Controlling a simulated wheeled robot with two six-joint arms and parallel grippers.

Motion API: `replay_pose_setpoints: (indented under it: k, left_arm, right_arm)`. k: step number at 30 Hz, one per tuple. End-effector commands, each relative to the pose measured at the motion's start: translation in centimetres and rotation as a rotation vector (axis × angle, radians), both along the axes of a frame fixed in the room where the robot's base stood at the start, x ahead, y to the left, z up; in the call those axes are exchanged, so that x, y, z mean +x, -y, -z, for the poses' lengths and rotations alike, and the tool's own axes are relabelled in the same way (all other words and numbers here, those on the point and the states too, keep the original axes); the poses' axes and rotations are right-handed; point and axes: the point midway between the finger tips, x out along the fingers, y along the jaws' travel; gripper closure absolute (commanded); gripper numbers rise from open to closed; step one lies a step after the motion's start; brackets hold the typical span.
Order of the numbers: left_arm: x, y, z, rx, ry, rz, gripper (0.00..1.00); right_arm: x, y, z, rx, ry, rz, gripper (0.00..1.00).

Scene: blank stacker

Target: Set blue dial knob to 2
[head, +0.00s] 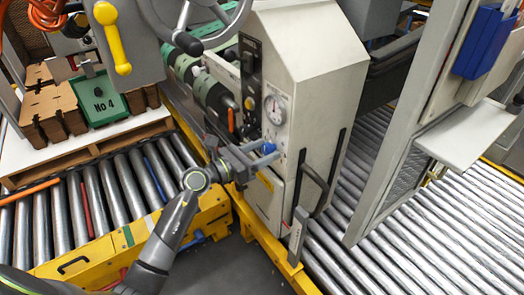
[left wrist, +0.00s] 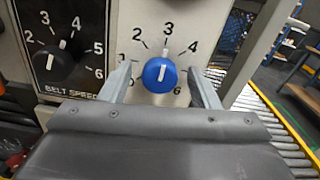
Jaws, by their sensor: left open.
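The blue dial knob (left wrist: 160,76) is on a pale panel in the left wrist view, with a printed number scale around it. Its white mark points up and slightly right, close to the 3. The blue knob (head: 269,148) also shows in the head view on the front of the cream machine. My left gripper (left wrist: 160,72) is open, with one finger on each side of the knob and visible gaps between. In the head view the left gripper (head: 248,157) is at the machine's front. The fingers hide part of the scale.
A black knob (left wrist: 53,62) labelled belt speed is left of the blue one. A round gauge (head: 274,109) sits above the blue knob, and a dark handle (head: 316,184) is to its right. Roller conveyors (head: 440,235) run on both sides of the machine.

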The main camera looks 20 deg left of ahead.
Motion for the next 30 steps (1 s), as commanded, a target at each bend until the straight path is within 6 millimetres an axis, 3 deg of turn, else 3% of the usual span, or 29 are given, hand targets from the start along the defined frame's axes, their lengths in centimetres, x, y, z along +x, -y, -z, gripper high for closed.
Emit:
replay_pose_setpoints:
  k: [2,12,20,30]
  left_arm:
    - [0.0,0.0,0.0,0.0,0.0,0.0,0.44]
    - [0.0,0.0,0.0,0.0,0.0,-0.001,0.89]
    - [0.0,-0.1,-0.1,-0.02,-0.016,-0.001,0.89]
    - [0.0,-0.1,-0.5,-0.178,-0.14,-0.001,0.89]
  right_arm:
    - [0.0,0.0,0.0,0.0,-0.001,0.0,0.64]
    - [-0.1,0.0,0.0,0.0,-0.003,0.0,0.64]
    - [-0.1,0.0,-0.5,0.0,-0.001,0.0,0.64]
    - [-1.8,-0.4,-2.2,0.005,-0.003,-0.001,0.64]
